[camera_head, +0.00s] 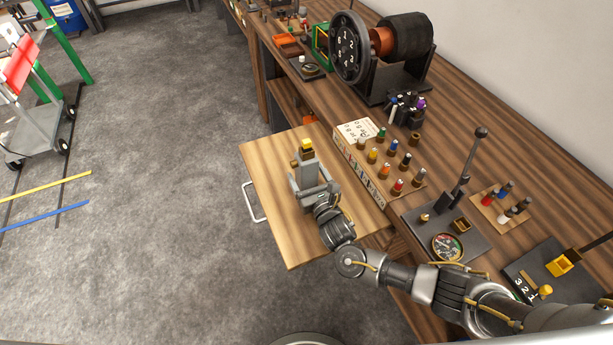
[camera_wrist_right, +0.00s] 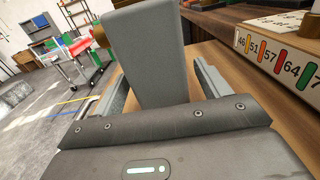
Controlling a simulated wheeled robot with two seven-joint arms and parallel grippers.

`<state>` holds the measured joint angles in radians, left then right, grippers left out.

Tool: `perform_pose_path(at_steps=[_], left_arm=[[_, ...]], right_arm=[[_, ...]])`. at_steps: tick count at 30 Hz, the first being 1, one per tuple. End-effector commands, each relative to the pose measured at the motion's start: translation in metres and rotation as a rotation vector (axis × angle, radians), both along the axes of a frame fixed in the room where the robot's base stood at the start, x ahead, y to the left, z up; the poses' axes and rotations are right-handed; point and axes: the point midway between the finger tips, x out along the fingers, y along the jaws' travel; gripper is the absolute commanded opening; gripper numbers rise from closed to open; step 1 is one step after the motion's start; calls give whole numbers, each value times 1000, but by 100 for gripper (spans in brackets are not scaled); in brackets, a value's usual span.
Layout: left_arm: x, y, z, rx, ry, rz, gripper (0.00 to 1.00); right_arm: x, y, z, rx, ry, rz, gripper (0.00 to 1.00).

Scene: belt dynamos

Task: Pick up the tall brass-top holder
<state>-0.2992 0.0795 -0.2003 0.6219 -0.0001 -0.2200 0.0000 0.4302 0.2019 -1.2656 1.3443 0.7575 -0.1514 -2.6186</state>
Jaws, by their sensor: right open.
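The tall holder (camera_head: 308,168) is a grey upright block with a yellow brass-coloured top (camera_head: 307,144). It stands on the light wooden pull-out board. In the right wrist view its grey body (camera_wrist_right: 145,55) fills the upper middle, its top is cut off by the frame edge, and a small brass piece (camera_wrist_right: 99,36) shows at its left side. My right gripper (camera_head: 314,186) is open at the holder, with one finger on each side of it in the wrist view. A gap shows beside the right finger; contact on the left is unclear. My left gripper is not in view.
The pull-out board (camera_head: 270,220) has bare room around the holder. A numbered rack of coloured pegs (camera_head: 365,180) stands close to the right. A lever with a gauge (camera_head: 447,247) and a dynamo with a numbered wheel (camera_head: 349,47) are on the workbench.

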Motion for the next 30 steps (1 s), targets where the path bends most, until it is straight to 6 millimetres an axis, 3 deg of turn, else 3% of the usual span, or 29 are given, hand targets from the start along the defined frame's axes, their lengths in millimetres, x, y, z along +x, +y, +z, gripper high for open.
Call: perform_pose_path(at_steps=[3, 12, 26, 30], left_arm=[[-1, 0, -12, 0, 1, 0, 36], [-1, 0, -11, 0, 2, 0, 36], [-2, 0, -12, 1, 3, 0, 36], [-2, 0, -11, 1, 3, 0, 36]], right_arm=[[11, 3, -3, -1, -1, -1, 75], [13, 4, 0, 0, 1, -1, 74], [13, 4, 0, -1, 1, -1, 14], [13, 4, 1, 0, -1, -1, 14]])
